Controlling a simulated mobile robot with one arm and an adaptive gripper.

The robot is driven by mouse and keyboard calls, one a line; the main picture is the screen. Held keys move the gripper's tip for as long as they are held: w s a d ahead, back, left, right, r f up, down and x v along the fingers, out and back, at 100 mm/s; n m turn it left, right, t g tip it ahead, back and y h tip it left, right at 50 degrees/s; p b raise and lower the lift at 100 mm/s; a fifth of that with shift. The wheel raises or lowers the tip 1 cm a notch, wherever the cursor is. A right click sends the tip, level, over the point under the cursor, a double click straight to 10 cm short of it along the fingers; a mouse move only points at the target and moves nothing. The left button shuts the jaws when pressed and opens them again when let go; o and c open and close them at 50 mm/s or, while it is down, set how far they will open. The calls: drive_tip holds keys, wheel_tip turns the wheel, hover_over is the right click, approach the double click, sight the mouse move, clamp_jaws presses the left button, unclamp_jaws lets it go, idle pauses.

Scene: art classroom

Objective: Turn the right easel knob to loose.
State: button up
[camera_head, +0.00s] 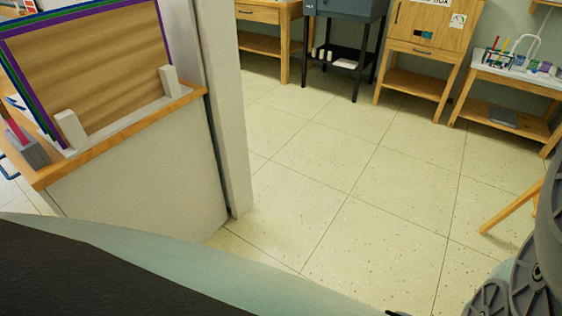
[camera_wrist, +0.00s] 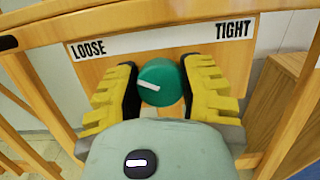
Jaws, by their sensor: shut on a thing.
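In the wrist view, a round green knob (camera_wrist: 158,84) with a white pointer line sits on the wooden easel (camera_wrist: 120,22). A white label strip (camera_wrist: 160,39) above it reads LOOSE at the left and TIGHT at the right. The pointer line lies nearly level, tilting slightly down to the right. My gripper (camera_wrist: 160,88) has its black-padded yellow fingers on both sides of the knob and is shut on it. The head view does not show the knob or my gripper; a wooden leg (camera_head: 512,208) stands at its right edge.
In the head view, a wood-topped counter with a board (camera_head: 95,62) and a white post (camera_head: 222,110) stand at the left. Wooden cabinets (camera_head: 425,45) and a side table (camera_head: 510,85) line the back. The tiled floor (camera_head: 360,180) between is clear.

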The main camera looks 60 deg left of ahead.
drive_tip(key=o, duration=0.9)
drive_tip(key=v, duration=1.2)
drive_tip(key=shift+w, duration=0.1)
